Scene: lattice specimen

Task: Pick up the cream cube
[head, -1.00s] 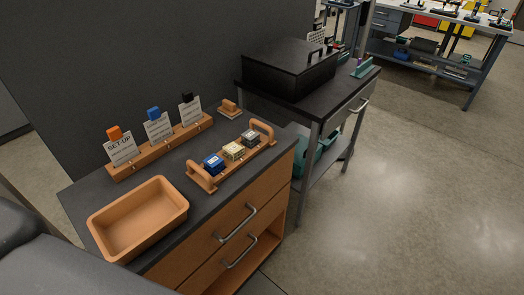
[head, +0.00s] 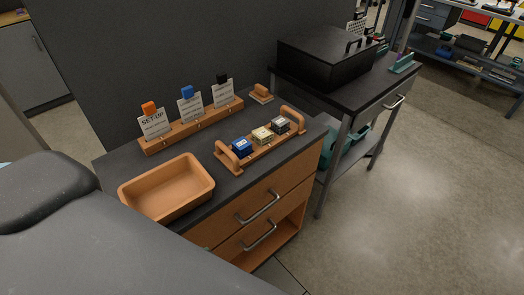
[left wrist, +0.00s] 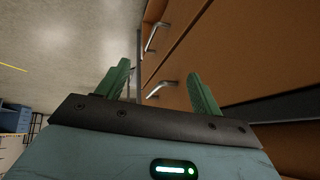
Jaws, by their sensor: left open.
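The cream cube (head: 262,136) sits in the middle of a wooden carrier (head: 248,155) with raised handles on the dark cabinet top. A blue cube (head: 241,147) is on its left and a grey-and-black cube (head: 281,126) on its right. My left gripper (left wrist: 158,80) shows in the left wrist view with two green fingers apart and nothing between them. It faces the cabinet's drawer front and the floor, away from the cube. The cube is not seen in the left wrist view. My right gripper is not seen.
An empty orange tray (head: 167,190) stands at the cabinet's front left. Behind is a wooden rack (head: 192,125) with several cards and coloured clips. A small wooden block (head: 261,94) lies at the back. A black case (head: 325,60) stands on the cart at right. Drawer handles (head: 259,207) jut out in front.

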